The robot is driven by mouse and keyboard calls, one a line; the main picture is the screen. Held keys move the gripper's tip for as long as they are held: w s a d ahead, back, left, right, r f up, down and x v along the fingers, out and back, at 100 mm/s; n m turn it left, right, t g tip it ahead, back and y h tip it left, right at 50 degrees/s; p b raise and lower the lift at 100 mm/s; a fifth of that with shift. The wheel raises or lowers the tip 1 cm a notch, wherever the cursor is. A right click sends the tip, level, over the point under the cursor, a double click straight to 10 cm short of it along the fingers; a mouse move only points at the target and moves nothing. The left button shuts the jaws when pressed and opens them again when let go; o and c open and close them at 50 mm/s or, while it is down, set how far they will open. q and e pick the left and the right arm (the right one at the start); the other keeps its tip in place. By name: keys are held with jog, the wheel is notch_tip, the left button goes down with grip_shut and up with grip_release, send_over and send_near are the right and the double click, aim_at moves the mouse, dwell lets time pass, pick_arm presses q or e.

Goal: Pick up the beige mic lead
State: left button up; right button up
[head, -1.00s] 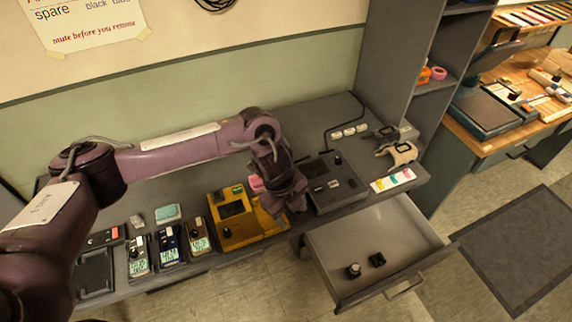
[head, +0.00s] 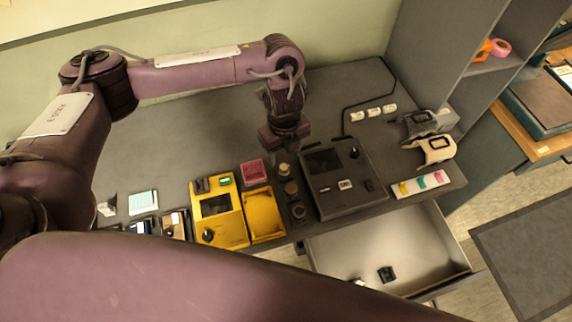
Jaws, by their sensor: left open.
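A small round beige-topped piece (head: 285,170), which looks like the beige mic lead, stands at the back of a short row on the desk, between the yellow tray and the dark console. A reddish-brown piece (head: 291,187) and a black piece (head: 298,210) stand in front of it. My left gripper (head: 284,144) is open and points down, just behind and above the beige piece in the picture. No contact shows. The fingers are dark and partly hidden by the wrist. My right gripper is not in view.
A yellow device (head: 217,207) and yellow tray (head: 264,222) lie left of the row, with a pink box (head: 252,171). The dark console (head: 343,190) is close on the right. A drawer (head: 330,250) is open below. The desk behind is mostly clear.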

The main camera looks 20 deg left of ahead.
aim_at(284, 167)
pick_arm(q)
jog(key=f, duration=0.3)
jog(key=shift+s+f, duration=0.1)
jog(key=shift+s, duration=0.2)
notch_tip(284, 167, down, 3)
jog(key=shift+w+r+b, duration=0.15)
jog(key=shift+b, duration=0.15)
jog(key=c, duration=0.8)
jog(key=shift+c, duration=1.4)
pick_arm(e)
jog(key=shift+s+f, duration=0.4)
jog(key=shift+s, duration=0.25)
pick_arm(q)
jog(key=shift+r, duration=0.15)
